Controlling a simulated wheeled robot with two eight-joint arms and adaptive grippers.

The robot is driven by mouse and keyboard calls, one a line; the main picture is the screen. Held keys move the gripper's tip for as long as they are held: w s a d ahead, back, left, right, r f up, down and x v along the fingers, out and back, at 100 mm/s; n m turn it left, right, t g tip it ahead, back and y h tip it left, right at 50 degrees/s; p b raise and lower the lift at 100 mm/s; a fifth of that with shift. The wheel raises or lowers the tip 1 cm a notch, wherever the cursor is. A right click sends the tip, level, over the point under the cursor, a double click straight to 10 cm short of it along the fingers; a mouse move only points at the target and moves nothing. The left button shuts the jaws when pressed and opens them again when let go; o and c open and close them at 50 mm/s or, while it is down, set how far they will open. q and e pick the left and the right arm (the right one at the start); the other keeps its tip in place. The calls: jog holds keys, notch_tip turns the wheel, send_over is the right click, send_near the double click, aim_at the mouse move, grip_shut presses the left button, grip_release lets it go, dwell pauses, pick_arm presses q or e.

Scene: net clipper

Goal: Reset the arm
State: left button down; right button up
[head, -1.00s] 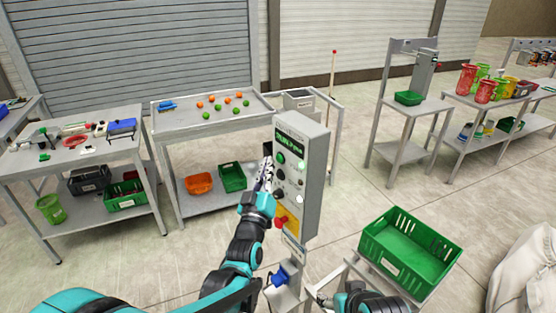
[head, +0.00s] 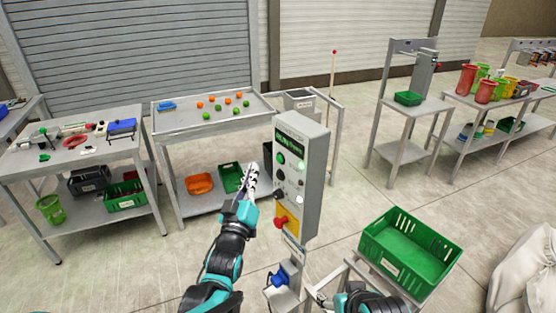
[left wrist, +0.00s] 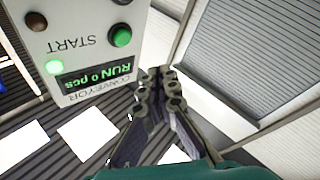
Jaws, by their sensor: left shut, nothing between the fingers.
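My left gripper (head: 252,172) is shut and empty. It points up, just left of the grey conveyor control box (head: 312,185), apart from its buttons. In the left wrist view the shut fingers (left wrist: 156,75) stand beside the box (left wrist: 50,45), which appears upside down. Its display (left wrist: 97,77) reads "RUN 0 pcs", and the green light beside START is lit. A red knob on a yellow panel (head: 286,222) is low on the box front. My right gripper (head: 325,298) shows only in part at the bottom edge; its finger state is unclear.
A green crate (head: 390,265) stands on a rack to the right of the box. Behind are a table with orange and green balls (head: 180,122), a cluttered table (head: 30,160) at left and a stand (head: 400,112) at right. Floor between them is clear.

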dwell(0.4)
pick_arm(q)
jog(key=s+a+f+g+y+b, duration=0.2)
jog(key=s+a+f+g, duration=0.2)
jog(key=s+f, duration=0.4)
jog(key=s+a+f+m+g+y+b, duration=0.1)
jog(key=s+a+f+g+y+b, duration=0.1)
jog(key=s+a+f+g, duration=0.3)
jog(key=s+a+f+m+g+y+b, duration=0.1)
jog(key=s+a+f+g+b, duration=0.1)
jog(key=s+a+f+g, duration=0.2)
jog(key=s+a+f, duration=0.3)
jog(key=s+f, duration=0.4)
jog(key=s, duration=0.2)
jog(key=shift+s+a+g+y, duration=0.15)
jog(key=shift+s+g+y, duration=0.15)
jog(key=shift+y, duration=0.1)
